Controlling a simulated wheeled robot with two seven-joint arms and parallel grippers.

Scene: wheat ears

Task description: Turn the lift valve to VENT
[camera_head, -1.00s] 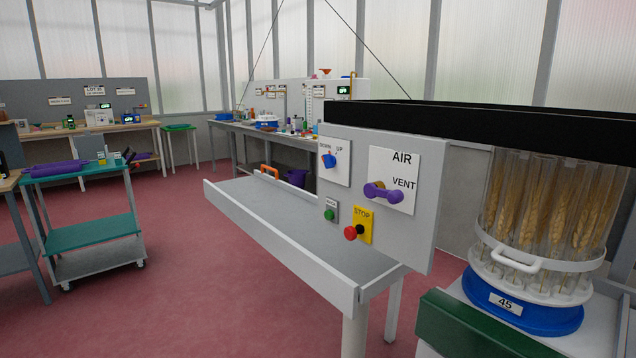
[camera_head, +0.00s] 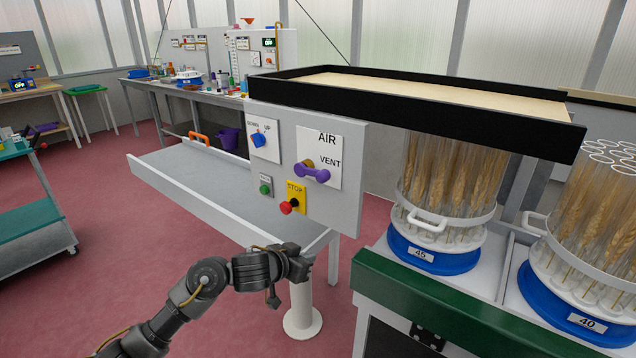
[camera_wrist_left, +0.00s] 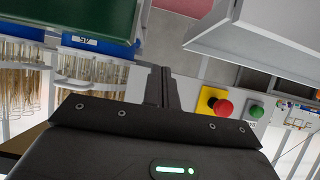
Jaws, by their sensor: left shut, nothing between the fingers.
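The lift valve (camera_head: 313,173) is a purple lever handle on a brass stem, on a white plate marked AIR and VENT (camera_head: 334,150). The handle lies nearly level, tilted slightly, with one end below the word VENT. My left gripper (camera_head: 296,268) is shut and empty, below and apart from the grey panel (camera_head: 350,195), near the front end of the bench. In the left wrist view the shut fingers (camera_wrist_left: 162,85) point toward the panel area, and the valve does not show there. My right gripper is not in view.
The panel also bears a red stop button (camera_head: 287,208), a green button (camera_head: 265,189) and a blue DOWN/UP switch (camera_head: 258,140). A green-edged counter (camera_head: 430,305) stands at right.

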